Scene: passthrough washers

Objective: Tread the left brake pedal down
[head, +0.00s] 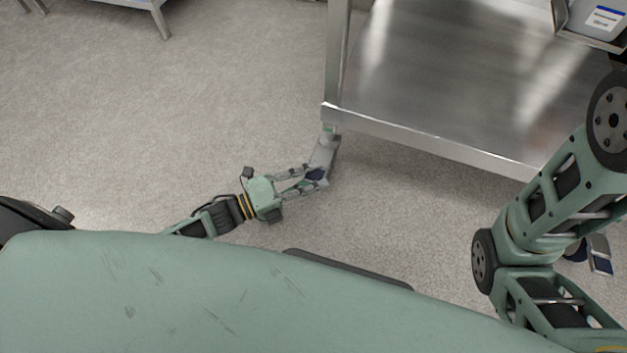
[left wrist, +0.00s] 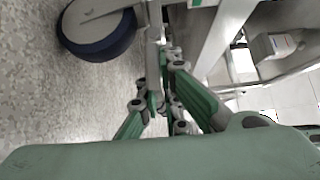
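My left gripper (head: 317,174) is low at the left front leg of the steel table, with its fingertips at the caster. The left caster's grey metal part (head: 324,152) shows just past the fingertips, with a bit of its dark blue wheel between them. In the left wrist view the left caster wheel (left wrist: 100,38) is large at upper left. The gripper fingers (left wrist: 160,88) are right of and below it. The left brake pedal cannot be clearly picked out, nor whether the fingers touch it. My right gripper is out of view.
The steel table (head: 430,142) stands over the caster, its lower shelf edge just above my left gripper. Another caster (head: 600,256) shows at far right, beside my right arm. The grey floor (head: 180,110) to the left is clear.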

